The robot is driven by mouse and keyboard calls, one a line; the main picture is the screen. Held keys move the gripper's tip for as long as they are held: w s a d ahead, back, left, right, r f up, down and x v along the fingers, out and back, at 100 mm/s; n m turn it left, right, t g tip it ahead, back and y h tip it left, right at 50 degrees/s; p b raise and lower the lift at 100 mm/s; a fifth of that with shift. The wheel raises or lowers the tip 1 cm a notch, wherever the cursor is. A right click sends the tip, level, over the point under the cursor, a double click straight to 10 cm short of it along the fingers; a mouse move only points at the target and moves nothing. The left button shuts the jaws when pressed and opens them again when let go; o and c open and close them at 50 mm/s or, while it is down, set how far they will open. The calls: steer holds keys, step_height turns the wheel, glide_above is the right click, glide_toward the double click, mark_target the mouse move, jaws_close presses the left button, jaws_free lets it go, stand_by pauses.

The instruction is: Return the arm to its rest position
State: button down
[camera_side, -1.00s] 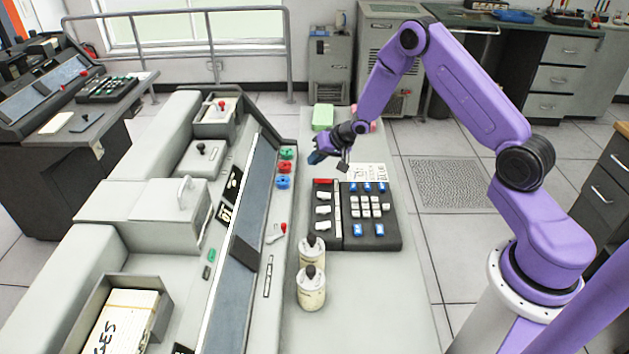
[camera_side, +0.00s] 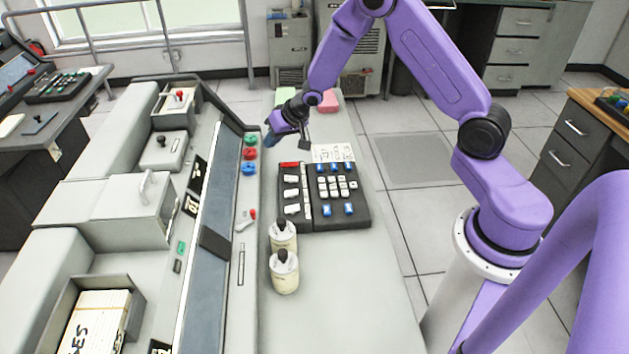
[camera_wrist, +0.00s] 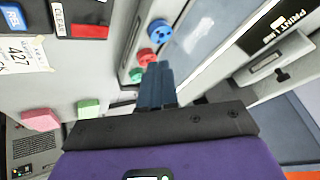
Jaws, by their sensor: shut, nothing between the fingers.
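My gripper (camera_side: 268,139) hangs above the grey desk (camera_side: 330,282), left of the black keypad's far end and close to the row of round knobs on the machine. In the wrist view the fingers of my gripper (camera_wrist: 156,72) are together with nothing between them, and they appear over the desk beside the red and green knobs. My arm is purple and bends up and over from its base at the right.
The black keypad (camera_side: 343,217) lies on the desk, with two cream canisters (camera_side: 285,273) at its near left. Green (camera_wrist: 88,109) and pink (camera_wrist: 40,120) blocks sit at the desk's far end. The card machine (camera_side: 110,255) stands left. The desk's near part is clear.

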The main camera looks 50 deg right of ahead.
steer(key=s+a+r+n+g, duration=0.2)
steer(key=s+a+r+n, duration=0.3)
steer(key=s, duration=0.5)
steer(key=s+a+r+n+g, duration=0.1)
steer(key=s+a+r+n, duration=0.2)
steer(key=s+a+r, duration=0.6)
steer(key=s+d+n+g, duration=0.2)
steer(key=s+d+n, duration=0.1)
steer(key=s, duration=0.8)
steer(key=s+d+r+n+g+h, duration=0.1)
steer(key=s+d+n, duration=0.2)
steer(key=s, duration=0.9)
steer(key=shift+d+r+n+g+h, duration=0.2)
steer(key=shift+d+n+g+h, duration=0.15)
steer(key=shift+n, duration=0.25)
